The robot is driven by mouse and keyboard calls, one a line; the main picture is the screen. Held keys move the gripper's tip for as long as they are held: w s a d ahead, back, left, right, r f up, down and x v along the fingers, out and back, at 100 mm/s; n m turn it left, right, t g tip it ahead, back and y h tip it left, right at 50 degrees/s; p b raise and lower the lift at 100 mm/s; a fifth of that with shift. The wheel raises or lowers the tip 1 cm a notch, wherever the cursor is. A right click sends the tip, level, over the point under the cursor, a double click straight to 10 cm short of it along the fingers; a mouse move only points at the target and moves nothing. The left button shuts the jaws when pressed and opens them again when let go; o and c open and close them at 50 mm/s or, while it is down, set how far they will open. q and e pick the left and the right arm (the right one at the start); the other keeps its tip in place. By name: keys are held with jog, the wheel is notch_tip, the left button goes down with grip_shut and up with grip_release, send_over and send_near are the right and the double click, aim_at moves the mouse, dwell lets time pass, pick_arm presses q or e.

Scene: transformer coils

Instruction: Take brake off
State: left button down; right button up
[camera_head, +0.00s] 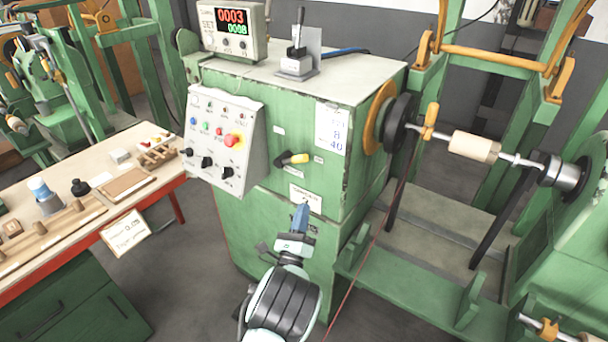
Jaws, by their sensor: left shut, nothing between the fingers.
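The green winding machine cabinet (330,190) stands in the middle. No readable label shows which control is the brake. My right gripper is out of view.
A sloped control panel (222,140) with a red button (233,140) sits left of the handle, under a counter display (232,28). A winding shaft with a wooden core (474,146) extends right. A workbench (150,198) with parts is at left. A thin reddish wire runs down right of my gripper.

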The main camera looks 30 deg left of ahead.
aim_at(303, 160)
pick_arm(q)
jog(key=w+a+r+p, duration=0.1)
jog(key=w+a+r, duration=0.2)
jog(key=w+r, duration=0.4)
jog(key=shift+a, duration=0.25)
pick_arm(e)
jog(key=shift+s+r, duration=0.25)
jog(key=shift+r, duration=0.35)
pick_arm(q)
jog(key=shift+a+r+n+g+y+p, duration=0.15)
jog(key=shift+r+n+g+y+p, duration=0.4)
jog(key=shift+n, duration=0.4)
jog(key=shift+a+r+n+g+y+p, duration=0.15)
jog(key=shift+r+n+g+y+p, duration=0.2)
jog(key=shift+r+n, duration=0.5)
jog(key=a+r+n+g+y+p, duration=0.1)
jog(key=a+r+n+g+p, duration=0.4)
jog(key=n, duration=0.5)
jog(key=a+p, duration=0.1)
jog(key=p, duration=0.1)
jog(key=shift+w+a+r+n+g+p, duration=0.15)
jog(key=shift+w+r+n+g+p, duration=0.15)
jog(key=shift+n+p, duration=0.1)
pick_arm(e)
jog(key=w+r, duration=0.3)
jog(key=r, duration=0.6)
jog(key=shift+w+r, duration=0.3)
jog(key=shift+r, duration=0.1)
pick_arm(q)
jog(key=shift+a, duration=0.15)
